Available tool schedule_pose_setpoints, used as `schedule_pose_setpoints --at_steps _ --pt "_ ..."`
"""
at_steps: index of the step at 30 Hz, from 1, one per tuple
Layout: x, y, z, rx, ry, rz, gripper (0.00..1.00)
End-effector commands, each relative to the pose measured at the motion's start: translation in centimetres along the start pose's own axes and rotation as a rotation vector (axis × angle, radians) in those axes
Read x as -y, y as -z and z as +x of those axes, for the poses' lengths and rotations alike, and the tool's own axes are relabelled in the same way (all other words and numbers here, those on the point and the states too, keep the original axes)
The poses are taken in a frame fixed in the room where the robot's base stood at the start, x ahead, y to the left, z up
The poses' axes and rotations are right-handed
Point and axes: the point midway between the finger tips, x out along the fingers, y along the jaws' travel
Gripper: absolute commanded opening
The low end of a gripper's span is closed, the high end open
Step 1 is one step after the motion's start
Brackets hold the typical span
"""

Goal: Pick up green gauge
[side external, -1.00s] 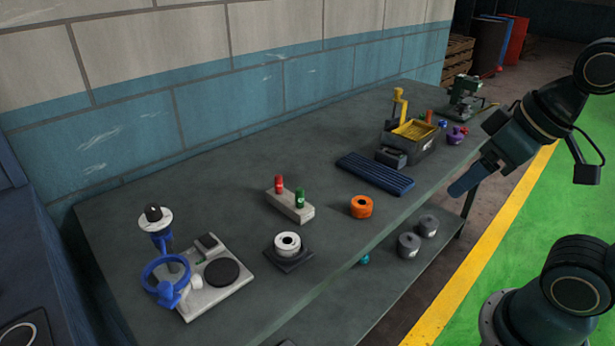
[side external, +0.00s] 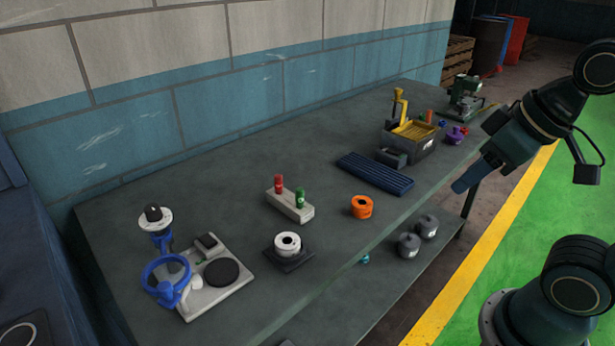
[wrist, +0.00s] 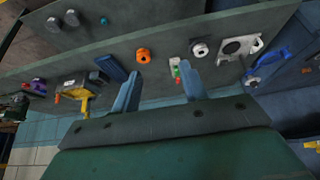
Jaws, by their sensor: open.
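The green gauge (side external: 300,197) is a short upright green cylinder standing in a pale block (side external: 290,208) on the bench, beside a red cylinder (side external: 279,184). It also shows small in the wrist view (wrist: 177,71), close to the right finger's tip as seen there. My gripper (side external: 462,185) is at the bench's right front side, well away from the gauge and above the bench edge. In the wrist view my gripper (wrist: 158,70) has its two blue fingers wide apart with nothing between them.
An orange ring (side external: 361,207) and a blue ribbed mat (side external: 375,175) lie on the bench between my gripper and the block. A white spool (side external: 288,244) and a blue-ringed stand (side external: 165,275) are nearer the camera. Bare bench lies behind the block.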

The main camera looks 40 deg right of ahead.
Motion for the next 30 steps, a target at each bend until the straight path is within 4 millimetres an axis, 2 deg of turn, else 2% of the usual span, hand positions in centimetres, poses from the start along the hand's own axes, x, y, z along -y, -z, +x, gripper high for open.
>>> schedule_pose_setpoints --at_steps 8,14,22,30 --pt "0.0 0.5 -0.1 0.005 0.0 0.014 0.44" --pt "0.1 2.5 -0.2 0.035 0.0 0.083 0.44" --pt "0.3 7.7 0.4 0.104 -0.009 0.267 0.44" --pt "0.6 13.2 2.3 0.179 -0.037 0.469 0.44"
